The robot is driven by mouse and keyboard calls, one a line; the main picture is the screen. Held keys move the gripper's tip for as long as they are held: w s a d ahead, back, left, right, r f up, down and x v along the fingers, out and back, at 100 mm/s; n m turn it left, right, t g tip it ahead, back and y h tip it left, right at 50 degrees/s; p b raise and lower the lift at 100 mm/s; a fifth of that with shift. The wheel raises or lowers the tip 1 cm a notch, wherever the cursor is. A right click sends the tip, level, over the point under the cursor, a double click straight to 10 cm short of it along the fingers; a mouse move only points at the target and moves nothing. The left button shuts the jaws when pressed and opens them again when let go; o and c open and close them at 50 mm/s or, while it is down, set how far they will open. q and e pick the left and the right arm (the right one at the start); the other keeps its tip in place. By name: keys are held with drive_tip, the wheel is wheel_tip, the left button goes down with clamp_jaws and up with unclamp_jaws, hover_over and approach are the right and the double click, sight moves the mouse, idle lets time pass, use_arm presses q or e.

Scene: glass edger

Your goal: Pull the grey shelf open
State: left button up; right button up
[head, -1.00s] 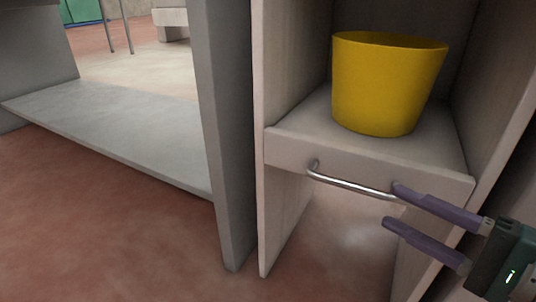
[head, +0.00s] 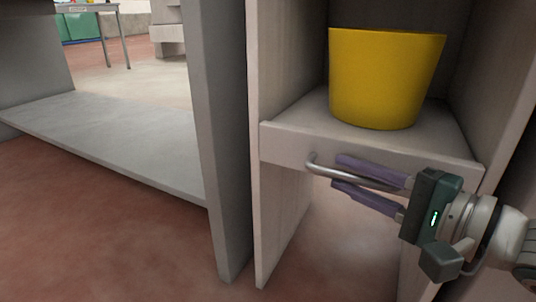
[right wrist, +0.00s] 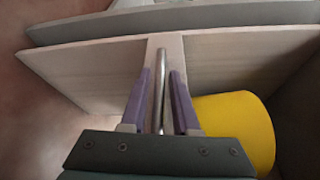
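The grey shelf (head: 284,145) is a board with a front panel, set low between the side walls of a narrow cabinet. A metal bar handle (head: 318,168) is on its front. My right gripper (head: 337,172) comes in from the right, with one purple finger above the bar and one below. In the right wrist view the handle (right wrist: 160,85) runs between the two fingers (right wrist: 160,75), with small gaps on both sides. The gripper is open around the handle. The handle's right part is hidden behind the fingers. My left gripper is not in view.
A yellow bucket (head: 385,78) stands on the shelf; it also shows in the right wrist view (right wrist: 238,125). Left of the cabinet is a grey upright panel (head: 222,150) and a low grey board (head: 110,128). Open reddish floor (head: 100,240) lies in front.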

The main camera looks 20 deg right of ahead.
clamp_jaws()
idle(1.1)
